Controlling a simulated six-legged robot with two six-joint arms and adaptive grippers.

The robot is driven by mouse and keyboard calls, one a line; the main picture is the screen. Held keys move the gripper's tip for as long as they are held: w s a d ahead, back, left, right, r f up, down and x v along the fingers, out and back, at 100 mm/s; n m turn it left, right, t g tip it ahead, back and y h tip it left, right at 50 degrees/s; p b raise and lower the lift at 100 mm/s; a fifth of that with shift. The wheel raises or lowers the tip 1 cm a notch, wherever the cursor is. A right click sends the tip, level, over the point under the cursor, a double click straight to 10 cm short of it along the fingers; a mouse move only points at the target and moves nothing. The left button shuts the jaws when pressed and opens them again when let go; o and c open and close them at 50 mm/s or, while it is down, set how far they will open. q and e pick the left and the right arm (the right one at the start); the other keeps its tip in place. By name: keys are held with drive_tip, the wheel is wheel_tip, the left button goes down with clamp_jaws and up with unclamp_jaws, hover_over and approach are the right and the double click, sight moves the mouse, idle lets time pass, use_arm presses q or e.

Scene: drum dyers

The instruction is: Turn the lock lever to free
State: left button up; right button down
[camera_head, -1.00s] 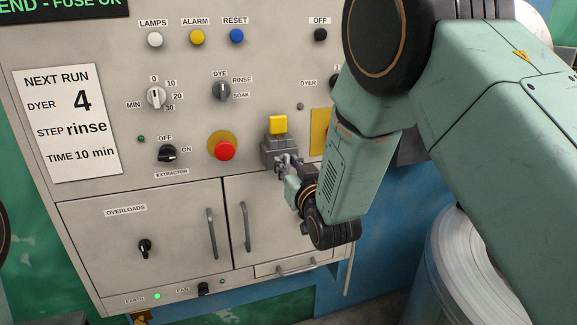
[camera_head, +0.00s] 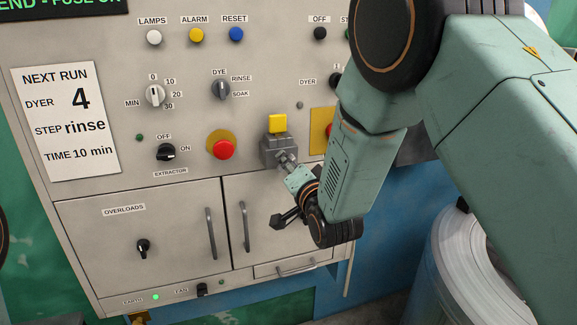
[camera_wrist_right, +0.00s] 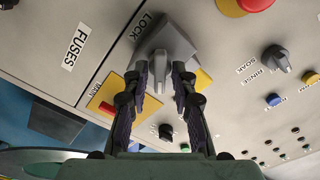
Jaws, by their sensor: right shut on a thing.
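The lock is a grey block (camera_head: 277,150) with a yellow top on the panel, left of my right arm. The wrist view shows the same grey block (camera_wrist_right: 178,42) beside the word LOCK. Its small grey lever (camera_wrist_right: 159,68) points out between my fingertips. My right gripper (camera_head: 287,163) reaches the lock from below right, and its fingers (camera_wrist_right: 160,78) are shut on the lever, one on each side. The fingers and wrist hide part of the lever in the head view. My left gripper is not in view.
A red button (camera_head: 223,150) sits left of the lock. A yellow plate (camera_head: 319,128) with a red part is close on its right, partly behind my arm. Cabinet doors with handles (camera_head: 246,227) lie below. A pale drum (camera_head: 463,265) stands at lower right.

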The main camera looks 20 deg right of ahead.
drive_tip(key=shift+d+f+m, duration=0.1)
drive_tip(key=shift+f+m, duration=0.05)
drive_tip(key=shift+m, duration=1.8)
drive_tip(key=shift+f+m, duration=0.1)
drive_tip(key=shift+m, duration=1.85)
drive_tip(key=c, duration=1.4)
unclamp_jaws()
drive_tip(key=shift+s, duration=0.1)
drive_tip(key=shift+s+r, duration=0.1)
drive_tip(key=shift+s, duration=0.1)
